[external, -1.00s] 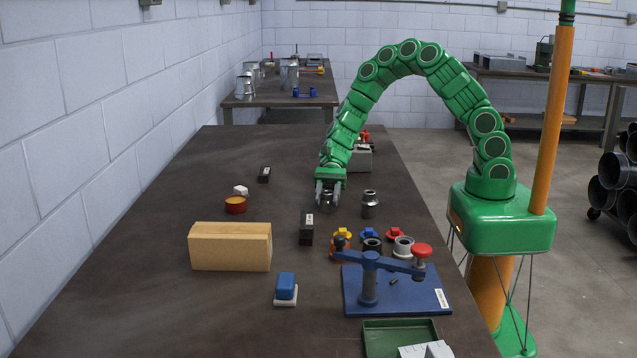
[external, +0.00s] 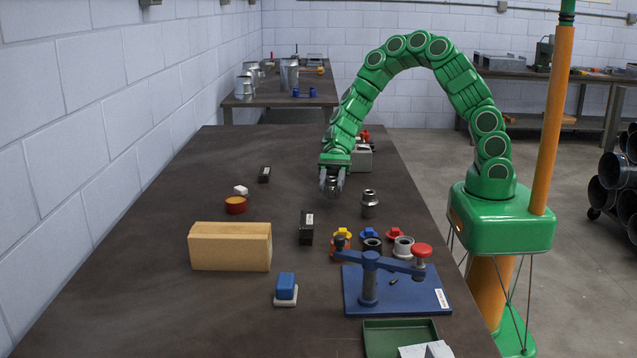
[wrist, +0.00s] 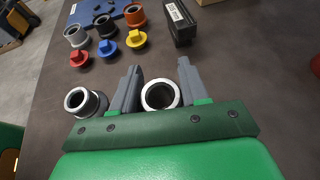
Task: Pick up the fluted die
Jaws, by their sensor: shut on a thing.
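My gripper (external: 332,188) is shut on a grey metal die (wrist: 160,95), seen between the two fingers in the wrist view. Its round open top faces the wrist camera; its sides are mostly hidden, so I cannot make out flutes. In the external view the held die (external: 332,184) hangs between the fingertips, which seem a little above the dark table (external: 200,300). A second metal die (external: 370,203), stepped and upright, stands on the table just right of my gripper; it also shows at the left of the wrist view (wrist: 86,102).
A black block (external: 306,228) stands in front of my gripper. Collars and coloured plugs sit beside a blue lever fixture (external: 395,292). A wooden block (external: 230,247), red tin (external: 236,205) and blue-topped block (external: 286,288) are to the left.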

